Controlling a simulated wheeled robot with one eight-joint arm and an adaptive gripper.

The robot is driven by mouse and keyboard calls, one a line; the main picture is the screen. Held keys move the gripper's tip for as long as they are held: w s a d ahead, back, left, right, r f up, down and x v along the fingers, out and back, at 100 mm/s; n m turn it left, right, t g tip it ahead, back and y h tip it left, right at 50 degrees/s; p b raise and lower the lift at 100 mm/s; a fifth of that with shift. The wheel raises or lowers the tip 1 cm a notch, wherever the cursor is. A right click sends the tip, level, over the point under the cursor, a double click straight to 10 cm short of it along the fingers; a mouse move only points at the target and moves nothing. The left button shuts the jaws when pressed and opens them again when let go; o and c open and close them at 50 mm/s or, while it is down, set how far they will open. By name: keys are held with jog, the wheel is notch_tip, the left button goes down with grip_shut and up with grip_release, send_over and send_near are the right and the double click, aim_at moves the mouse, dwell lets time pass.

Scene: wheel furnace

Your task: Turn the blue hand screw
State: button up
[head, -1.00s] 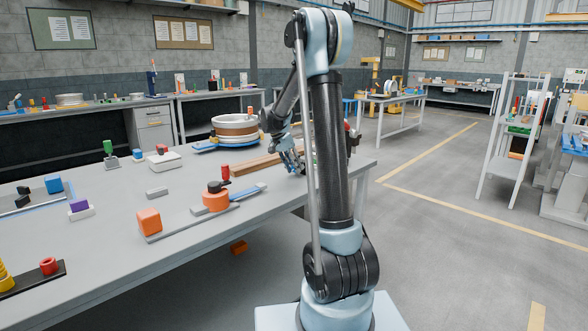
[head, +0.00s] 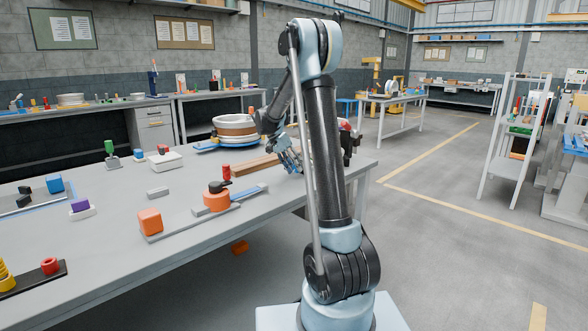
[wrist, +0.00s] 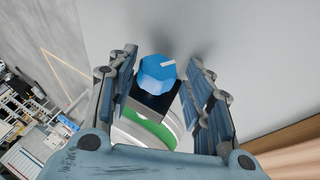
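The blue hand screw (wrist: 157,73) shows in the wrist view as a faceted blue knob with a white mark on its upper right. It sits on a dark block (wrist: 155,105) above a part with a green and white curved face (wrist: 145,128). My gripper (wrist: 160,75) is open, with one finger on each side of the knob and visible gaps between. In the head view my gripper (head: 290,160) is low over the right end of the workbench (head: 110,240). The blue knob cannot be made out there.
A wooden bar (head: 245,165) lies left of my gripper. A wheel-like drum (head: 234,126) stands behind it on a blue base. An orange cylinder (head: 216,200) and an orange cube (head: 150,221) are nearer the front edge. Open floor lies right of the bench.

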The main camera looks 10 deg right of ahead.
jog(key=shift+s, duration=0.1)
jog(key=v, duration=1.2)
jog(key=shift+d, duration=0.1)
jog(key=s+r+m+t+y, duration=0.1)
jog(key=s+r+t+y, duration=0.2)
jog(key=s+r, duration=0.25)
jog(key=x, duration=0.5)
jog(key=d+x, duration=0.1)
jog(key=x, duration=1.1)
jog(key=shift+w+d+r, duration=0.15)
jog(key=shift+w+d, duration=0.2)
jog(key=shift+w, duration=0.05)
jog(key=shift+h, duration=0.3)
jog(key=c, duration=1)
